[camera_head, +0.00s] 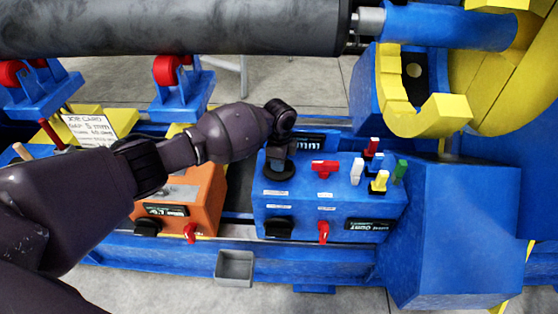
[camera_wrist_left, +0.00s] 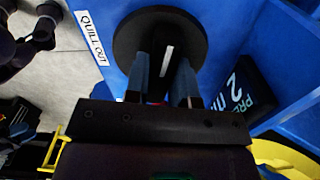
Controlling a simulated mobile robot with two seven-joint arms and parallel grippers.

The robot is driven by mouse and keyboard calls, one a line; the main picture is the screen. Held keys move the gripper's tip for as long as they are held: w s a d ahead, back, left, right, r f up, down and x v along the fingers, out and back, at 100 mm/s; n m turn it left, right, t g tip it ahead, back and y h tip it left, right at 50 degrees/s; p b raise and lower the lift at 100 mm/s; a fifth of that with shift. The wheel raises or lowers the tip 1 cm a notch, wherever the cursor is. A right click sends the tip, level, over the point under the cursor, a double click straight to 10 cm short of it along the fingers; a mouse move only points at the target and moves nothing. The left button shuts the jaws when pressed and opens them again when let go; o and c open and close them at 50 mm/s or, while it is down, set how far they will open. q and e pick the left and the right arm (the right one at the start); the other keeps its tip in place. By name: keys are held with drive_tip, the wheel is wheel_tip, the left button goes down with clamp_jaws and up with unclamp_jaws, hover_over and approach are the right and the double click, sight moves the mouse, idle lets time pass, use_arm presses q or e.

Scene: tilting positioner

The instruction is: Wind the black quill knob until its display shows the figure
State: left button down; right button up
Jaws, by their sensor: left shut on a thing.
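The black quill knob (camera_head: 279,173) sits on top of the blue control box. In the left wrist view it is a dark round disc (camera_wrist_left: 130,42) beside a white "QUILL OUT" label (camera_wrist_left: 90,38). My left gripper (camera_head: 281,156) points down on the knob; its two fingers (camera_wrist_left: 166,75) are shut on the knob's raised grip, which has a white mark. The display (camera_head: 311,143) is partly hidden by my wrist in the head view. In the left wrist view the display (camera_wrist_left: 239,92) shows a "2" and part of "mm"; the rest is cut off. My right gripper is not in view.
The blue box (camera_head: 340,205) also carries a red handle (camera_head: 325,167), several coloured levers (camera_head: 379,181) and lower controls. An orange box (camera_head: 205,190) stands left of it. A job card (camera_head: 88,127) reads "GAP 5 mm". A grey roller (camera_head: 170,27) lies across the back.

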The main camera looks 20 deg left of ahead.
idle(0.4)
use_arm(q)
drive_tip(key=c, duration=1)
unclamp_jaws()
drive_tip(key=shift+o, duration=0.2)
wheel_tip(320, 180, up, 10)
drive_tip(key=shift+f+p, duration=0.25)
drive_tip(key=shift+p, duration=0.9)
drive_tip(key=shift+r, duration=0.65)
